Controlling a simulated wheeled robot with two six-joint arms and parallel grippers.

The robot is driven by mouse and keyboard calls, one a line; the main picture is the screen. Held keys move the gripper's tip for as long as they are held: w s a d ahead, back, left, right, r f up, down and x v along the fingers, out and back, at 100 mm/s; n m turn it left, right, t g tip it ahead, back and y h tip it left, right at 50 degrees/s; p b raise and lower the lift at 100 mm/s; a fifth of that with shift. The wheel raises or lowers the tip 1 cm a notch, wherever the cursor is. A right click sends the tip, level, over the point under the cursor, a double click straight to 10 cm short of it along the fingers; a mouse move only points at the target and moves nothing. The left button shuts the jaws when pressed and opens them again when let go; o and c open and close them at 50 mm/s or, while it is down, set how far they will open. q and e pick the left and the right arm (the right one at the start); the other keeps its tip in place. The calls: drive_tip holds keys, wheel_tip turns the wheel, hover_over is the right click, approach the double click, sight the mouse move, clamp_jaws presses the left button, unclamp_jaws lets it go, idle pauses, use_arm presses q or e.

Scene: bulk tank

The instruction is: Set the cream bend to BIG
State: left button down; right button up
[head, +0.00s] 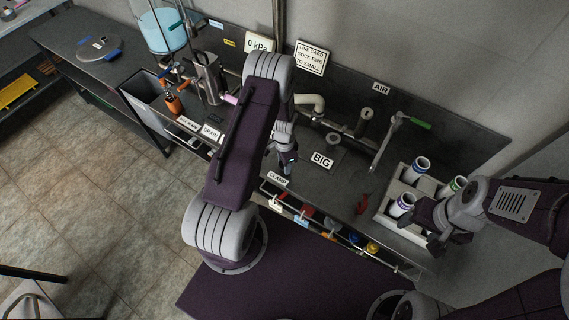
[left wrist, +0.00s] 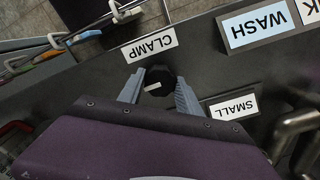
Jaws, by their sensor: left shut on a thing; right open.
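The cream bend (head: 312,101) shows in the head view just right of my left arm, below the cock notice; its left part is hidden by the arm. The BIG label (head: 321,160) lies on the bench to its lower right. My left gripper (head: 289,161) is at the front of the bench, above the CLAMP label (head: 277,178). In the left wrist view its fingers (left wrist: 159,91) are shut on a black knob (left wrist: 158,80) with a pale mark, between the CLAMP and SMALL (left wrist: 233,107) labels. My right gripper (head: 438,238) is open and empty beside the bottle rack.
A white rack (head: 384,217) with several bottles stands at the bench's right end. A red item (head: 362,204) lies left of it. A green-handled pipe (head: 398,120) rises near the AIR label. Hooks with coloured items line the bench front.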

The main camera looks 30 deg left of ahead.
use_arm(q)
drive_tip(key=m+b, duration=0.1)
drive_tip(key=m, duration=0.3)
drive_tip(key=shift+m, duration=0.3)
drive_tip(key=m, duration=0.3)
drive_tip(key=shift+m, duration=0.3)
drive_tip(key=m+b, duration=0.1)
drive_tip(key=m, duration=0.3)
drive_tip(key=shift+w+m, duration=0.1)
drive_tip(key=shift+m, duration=1.9)
